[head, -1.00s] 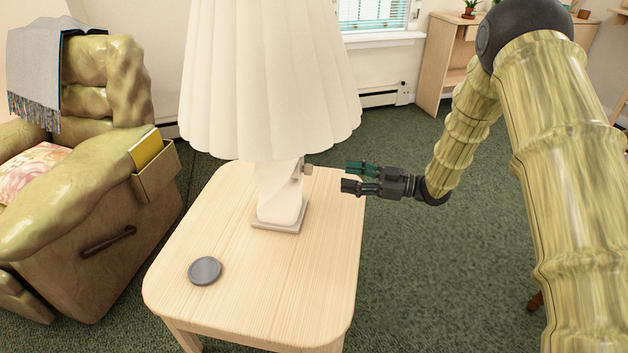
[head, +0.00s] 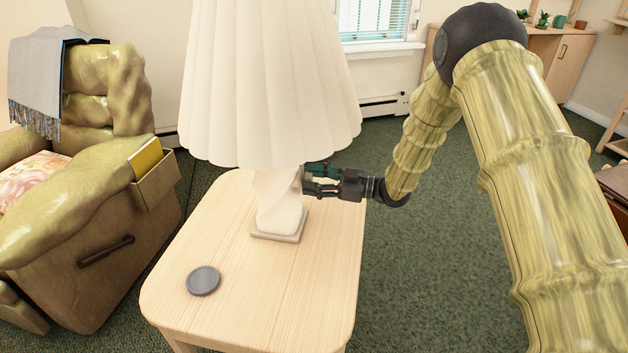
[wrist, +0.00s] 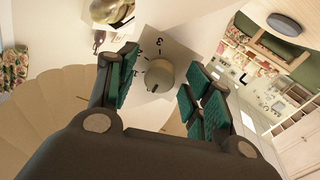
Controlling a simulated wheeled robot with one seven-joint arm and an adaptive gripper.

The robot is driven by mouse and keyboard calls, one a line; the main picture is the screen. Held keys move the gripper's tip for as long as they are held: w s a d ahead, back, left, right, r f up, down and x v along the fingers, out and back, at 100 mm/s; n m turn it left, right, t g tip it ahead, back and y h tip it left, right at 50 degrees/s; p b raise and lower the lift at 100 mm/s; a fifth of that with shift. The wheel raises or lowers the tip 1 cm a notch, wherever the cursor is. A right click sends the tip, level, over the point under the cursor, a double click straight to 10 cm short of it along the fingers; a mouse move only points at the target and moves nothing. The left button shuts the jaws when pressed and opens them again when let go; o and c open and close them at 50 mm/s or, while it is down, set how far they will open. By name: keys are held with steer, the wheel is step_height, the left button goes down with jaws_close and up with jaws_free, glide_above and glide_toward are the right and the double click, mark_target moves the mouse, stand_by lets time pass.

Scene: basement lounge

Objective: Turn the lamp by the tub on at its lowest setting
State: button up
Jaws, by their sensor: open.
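The lamp has a pleated cream shade (head: 270,80) and a white twisted body (head: 280,205) on a square base. It stands on a light wooden side table (head: 235,290). The wrist view shows a round metal knob (wrist: 159,75) on a pale plate (wrist: 180,52) marked with a 3 and other marks too small to read surely. My gripper (head: 306,179) is open at the right side of the lamp body, below the shade. Its green-padded fingers stand on either side of the knob. I cannot tell whether they touch it. In the head view the fingertips hide the knob.
A dark round coaster (head: 203,281) lies near the table's front left. An olive armchair (head: 90,235) with a grey throw (head: 40,85) stands left of the table. No tub is seen. The shade hangs close above my gripper.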

steer(key=shift+c, duration=0.2)
steer(key=c, duration=1)
steer(key=shift+r+m+p, duration=0.15)
steer(key=shift+m+p, duration=0.25)
steer(key=shift+p, duration=0.75)
steer(key=m+p, duration=0.2)
steer(key=p, duration=0.1)
steer(key=shift+r+m, duration=0.1)
steer(key=shift+m, duration=0.3)
steer(key=m+p, duration=0.3)
steer(key=shift+f+m+p, duration=0.2)
steer(key=shift+m+p, duration=0.65)
steer(key=shift+m, duration=0.55)
